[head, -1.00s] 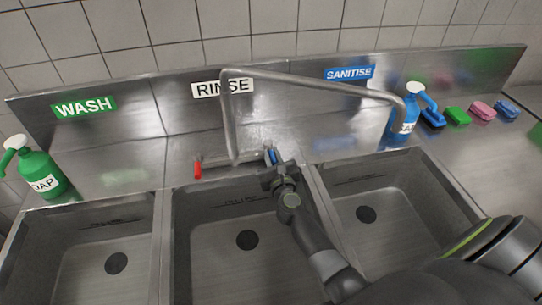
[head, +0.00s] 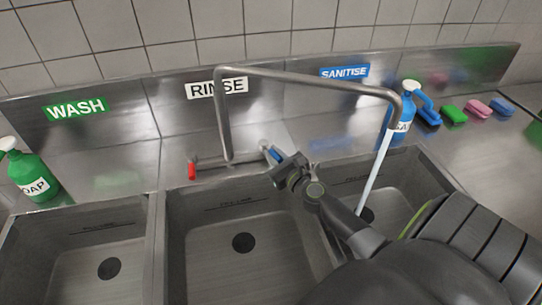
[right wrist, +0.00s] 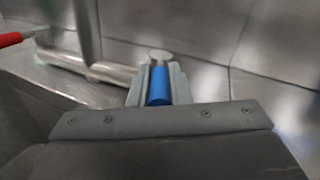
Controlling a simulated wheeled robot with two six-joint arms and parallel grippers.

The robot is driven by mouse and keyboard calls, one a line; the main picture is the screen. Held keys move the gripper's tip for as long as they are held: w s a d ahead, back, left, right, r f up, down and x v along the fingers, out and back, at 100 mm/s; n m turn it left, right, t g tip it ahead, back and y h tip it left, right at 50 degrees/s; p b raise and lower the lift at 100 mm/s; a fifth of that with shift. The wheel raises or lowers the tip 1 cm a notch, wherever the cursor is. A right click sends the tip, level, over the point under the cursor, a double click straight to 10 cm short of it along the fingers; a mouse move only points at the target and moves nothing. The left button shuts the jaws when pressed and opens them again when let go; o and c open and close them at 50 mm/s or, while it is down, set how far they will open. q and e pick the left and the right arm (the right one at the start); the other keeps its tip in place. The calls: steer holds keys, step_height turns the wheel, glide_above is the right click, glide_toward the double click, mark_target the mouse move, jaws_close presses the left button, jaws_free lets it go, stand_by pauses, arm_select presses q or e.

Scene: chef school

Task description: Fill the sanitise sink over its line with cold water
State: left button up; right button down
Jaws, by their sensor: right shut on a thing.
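The sanitise sink (head: 425,184) is the right basin, below the blue SANITISE sign (head: 344,72). I cannot tell the water level. My right gripper (head: 278,167) is shut on the blue tap handle (head: 272,153), which also shows between the fingers in the right wrist view (right wrist: 158,88). My left gripper is out of view.
The rinse sink (head: 215,265) and wash sink (head: 70,270) look empty. A green soap bottle (head: 34,172) stands at the far left. A blue spray bottle (head: 407,100) stands behind the spout end, with green (head: 453,114), pink (head: 478,109) and blue (head: 501,106) sponges to its right.

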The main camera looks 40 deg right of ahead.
steer(key=c, duration=1.3)
jaws_free()
steer(key=shift+c, duration=0.2)
steer(key=shift+s, duration=0.1)
steer(key=s+a+b, duration=0.1)
steer(key=s+b, duration=0.4)
steer(key=s, duration=1.2)
steer(key=shift+s+a, duration=0.15)
steer(key=shift+a, duration=0.05)
